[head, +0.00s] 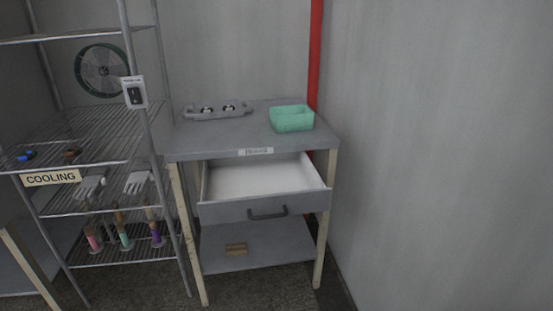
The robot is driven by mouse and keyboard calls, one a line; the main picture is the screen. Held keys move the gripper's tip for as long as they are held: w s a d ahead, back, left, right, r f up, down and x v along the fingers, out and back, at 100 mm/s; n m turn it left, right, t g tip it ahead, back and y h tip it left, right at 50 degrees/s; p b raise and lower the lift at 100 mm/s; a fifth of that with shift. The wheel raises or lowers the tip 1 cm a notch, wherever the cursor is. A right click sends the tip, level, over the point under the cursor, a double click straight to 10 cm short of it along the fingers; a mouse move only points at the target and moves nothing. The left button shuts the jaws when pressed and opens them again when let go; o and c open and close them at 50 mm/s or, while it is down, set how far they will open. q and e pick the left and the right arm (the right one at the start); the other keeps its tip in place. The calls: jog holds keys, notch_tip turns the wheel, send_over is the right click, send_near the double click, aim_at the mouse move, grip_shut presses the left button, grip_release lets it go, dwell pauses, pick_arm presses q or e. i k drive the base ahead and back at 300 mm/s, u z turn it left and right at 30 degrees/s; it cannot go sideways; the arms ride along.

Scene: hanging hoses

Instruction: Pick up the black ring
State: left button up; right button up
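I cannot make out a black ring for certain. A grey tray (190,114) lies at the back left of the grey table (190,143). It holds two small dark items with bright parts, the left one (207,109) and the right one (228,107). They are too small to tell whether either is a ring. The table's drawer (235,211) is pulled open, and the part of its white inside that shows is empty. Neither of my grippers is in the head view.
A green bin (292,119) stands on the table's right side. A wire rack (95,130) at left holds gloves (137,182) and colored-handled tools. A red pipe (315,50) runs behind the table. Bare wall fills the right.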

aim_at(28, 156)
jog(key=u, duration=2.55)
jog(key=i, duration=2.15)
jog(key=z, duration=0.05)
